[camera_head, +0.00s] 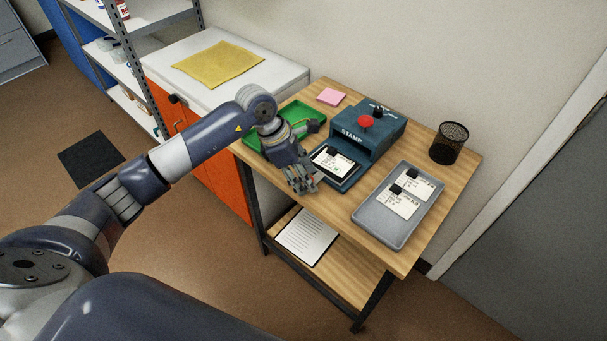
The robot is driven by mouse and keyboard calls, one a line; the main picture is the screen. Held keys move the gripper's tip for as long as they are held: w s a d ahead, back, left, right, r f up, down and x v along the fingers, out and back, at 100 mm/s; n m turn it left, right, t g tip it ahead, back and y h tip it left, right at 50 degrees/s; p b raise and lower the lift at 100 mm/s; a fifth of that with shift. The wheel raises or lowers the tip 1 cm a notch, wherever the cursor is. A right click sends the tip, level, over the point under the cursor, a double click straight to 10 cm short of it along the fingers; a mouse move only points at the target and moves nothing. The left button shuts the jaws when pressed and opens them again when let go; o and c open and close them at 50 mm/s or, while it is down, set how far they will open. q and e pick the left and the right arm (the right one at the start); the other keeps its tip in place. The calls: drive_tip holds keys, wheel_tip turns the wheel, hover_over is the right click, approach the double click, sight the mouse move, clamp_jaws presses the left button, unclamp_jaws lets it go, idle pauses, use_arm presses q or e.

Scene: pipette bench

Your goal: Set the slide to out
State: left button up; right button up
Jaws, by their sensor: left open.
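A dark blue stamp machine (372,135) with a red button on top and the word STAMP stands on the wooden table. Its slide (345,183) shows at the front left, low down, with a white card (331,162) with a black block lying on it. The card lies in front of the machine body, not under it. My left gripper (302,190) is open, at the slide's front left end, fingers pointing down. Whether it touches the slide I cannot tell. The gripper hides part of the slide's near end. My right gripper is not in view.
A grey tray (371,232) with two cards stands at the right. A green tray (316,110) lies behind my left wrist. A black mesh cup (449,143) and pink notes (331,96) stand near the back. A sheet lies on the lower shelf.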

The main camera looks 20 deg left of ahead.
use_arm(q)
drive_tip(key=v, duration=1.2)
drive_tip(key=shift+s, duration=0.1)
